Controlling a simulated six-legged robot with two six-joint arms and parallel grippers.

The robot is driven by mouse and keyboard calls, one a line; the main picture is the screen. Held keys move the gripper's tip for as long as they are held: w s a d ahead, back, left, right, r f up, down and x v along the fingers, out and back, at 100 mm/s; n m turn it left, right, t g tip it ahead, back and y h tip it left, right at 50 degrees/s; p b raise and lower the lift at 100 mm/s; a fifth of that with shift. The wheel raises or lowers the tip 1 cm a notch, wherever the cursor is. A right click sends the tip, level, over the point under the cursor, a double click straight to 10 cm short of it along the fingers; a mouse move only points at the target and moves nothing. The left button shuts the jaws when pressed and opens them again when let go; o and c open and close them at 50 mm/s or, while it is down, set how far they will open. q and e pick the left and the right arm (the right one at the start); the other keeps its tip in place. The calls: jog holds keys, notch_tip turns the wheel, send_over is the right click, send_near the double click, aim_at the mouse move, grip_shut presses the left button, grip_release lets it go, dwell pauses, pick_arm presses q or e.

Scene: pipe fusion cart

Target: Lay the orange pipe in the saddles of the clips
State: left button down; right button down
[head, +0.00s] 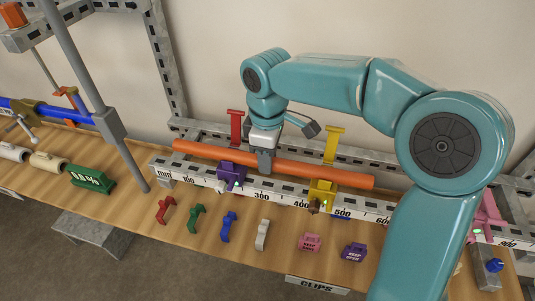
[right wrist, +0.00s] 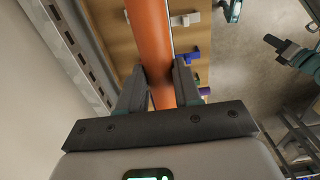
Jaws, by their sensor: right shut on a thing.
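The orange pipe (head: 325,171) lies lengthwise along the white ruler rail in the head view. My right gripper (head: 265,163) is shut on it near its middle. In the right wrist view, the pipe (right wrist: 150,35) runs between the two dark fingers (right wrist: 161,90). A red upright (head: 236,124) and a yellow upright (head: 334,142) rise behind the pipe. My left gripper does not show.
Several small loose clips, including a red one (head: 165,210) and a green one (head: 196,218), lie on the wooden bench before the ruler rail (head: 285,195). A grey post (head: 85,65) stands left. A green block (head: 91,179) and a blue pipe (head: 68,115) are farther left.

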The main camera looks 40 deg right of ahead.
dwell(0.4)
jog(key=c, duration=0.7)
grip_release()
notch_tip(320, 180, up, 16)
jog(key=p, duration=0.3)
jog(key=shift+r, duration=0.2)
